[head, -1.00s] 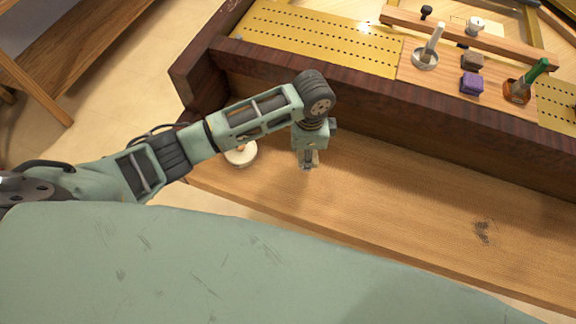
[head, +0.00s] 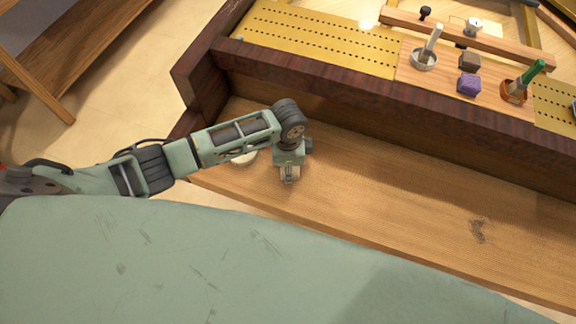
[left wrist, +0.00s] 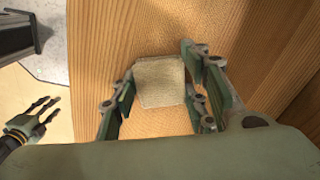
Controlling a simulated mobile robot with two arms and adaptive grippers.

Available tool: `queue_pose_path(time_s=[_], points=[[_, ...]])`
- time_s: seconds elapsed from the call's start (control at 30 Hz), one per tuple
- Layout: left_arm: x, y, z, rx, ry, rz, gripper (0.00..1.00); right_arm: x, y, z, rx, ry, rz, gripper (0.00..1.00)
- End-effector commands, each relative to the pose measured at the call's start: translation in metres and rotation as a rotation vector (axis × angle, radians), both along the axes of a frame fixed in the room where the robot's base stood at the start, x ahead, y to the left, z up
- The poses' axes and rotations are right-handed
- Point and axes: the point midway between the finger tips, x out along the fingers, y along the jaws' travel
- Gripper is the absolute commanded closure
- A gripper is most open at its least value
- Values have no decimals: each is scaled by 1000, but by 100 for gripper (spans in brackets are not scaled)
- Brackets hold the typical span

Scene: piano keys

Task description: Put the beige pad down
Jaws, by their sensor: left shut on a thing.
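The beige pad (left wrist: 161,82) is a small, pale square with rounded corners. It sits between the fingers of my left gripper (left wrist: 160,104), which is shut on it. In the head view my left gripper (head: 289,177) points down over the left part of the wooden key shelf (head: 390,215), near its front edge. The pad is barely visible there. I cannot tell whether the pad touches the wood or is just above it. My right gripper (left wrist: 45,111) shows small at the left of the left wrist view, with its fingers apart and empty.
A cream round piece (head: 245,158) lies on the shelf behind my left arm, partly hidden. A dark wooden rail (head: 350,105) stands along the shelf's back. Beyond it are a purple block (head: 469,85), a brown block (head: 469,61) and a green-handled tool (head: 531,72). The shelf's right is clear.

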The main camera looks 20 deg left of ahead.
Motion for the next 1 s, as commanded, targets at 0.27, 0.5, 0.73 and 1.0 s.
queue_pose_path(time_s=[0.27,0.5,0.73,1.0], points=[[0,0,-2,0,1,0,40,0,-1,0,-2,0,0,60],[0,0,-2,0,1,0,40,0,-1,0,-1,0,0,60],[1,-1,14,-2,-2,1,40,1,-1,0,-1,0,0,60],[1,-1,70,-3,-4,-1,40,1,0,0,0,-1,1,60]])
